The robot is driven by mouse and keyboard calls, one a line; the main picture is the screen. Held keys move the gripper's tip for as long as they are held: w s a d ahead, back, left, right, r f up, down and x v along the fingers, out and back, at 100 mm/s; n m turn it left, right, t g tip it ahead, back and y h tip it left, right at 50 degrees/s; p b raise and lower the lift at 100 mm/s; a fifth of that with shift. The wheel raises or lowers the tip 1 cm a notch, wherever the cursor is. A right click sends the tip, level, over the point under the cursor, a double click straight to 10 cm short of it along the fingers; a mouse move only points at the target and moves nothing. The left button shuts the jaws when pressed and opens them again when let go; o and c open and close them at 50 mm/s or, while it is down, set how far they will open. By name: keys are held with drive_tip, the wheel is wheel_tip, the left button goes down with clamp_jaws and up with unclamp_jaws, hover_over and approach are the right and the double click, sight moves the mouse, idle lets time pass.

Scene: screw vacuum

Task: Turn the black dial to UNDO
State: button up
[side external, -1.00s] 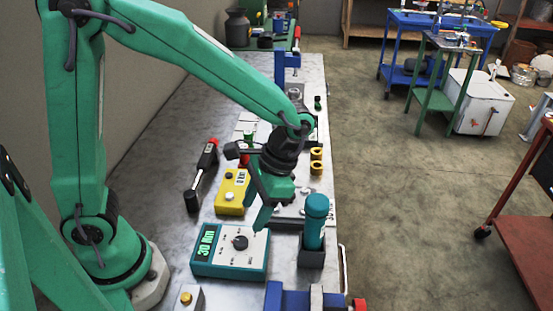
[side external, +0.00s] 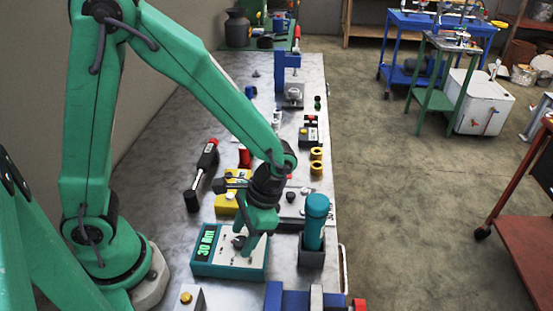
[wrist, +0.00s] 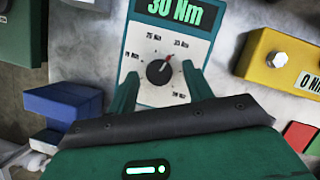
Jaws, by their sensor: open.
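The black dial (wrist: 160,73) is on the white face of a teal box (side external: 217,267) whose green display (wrist: 175,10) reads 30 Nm. In the wrist view the dial's reddish pointer tilts up and right. Small labels surround it; some look like Nm values, and I cannot make out UNDO. My gripper (wrist: 162,76) is open, one finger on each side of the dial with gaps between. In the side view my gripper (side external: 244,249) is low over the box and partly hides the dial. I cannot tell whether the fingertips touch the face.
A yellow box (wrist: 280,60) with a silver knob stands beside the teal box. A teal cylinder (side external: 316,222) stands in a dark holder to the right. A blue vise (side external: 290,299) is at the near edge. A red-and-black screwdriver (side external: 203,172) lies left of the yellow box.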

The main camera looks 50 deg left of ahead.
drive_tip(key=c, duration=1)
drive_tip(key=shift+o, duration=0.2)
drive_tip(key=shift+n, duration=0.3)
drive_tip(key=shift+o, duration=0.2)
drive_tip(key=shift+a+n, duration=0.1)
drive_tip(key=shift+n, duration=0.4)
drive_tip(key=o, duration=0.9)
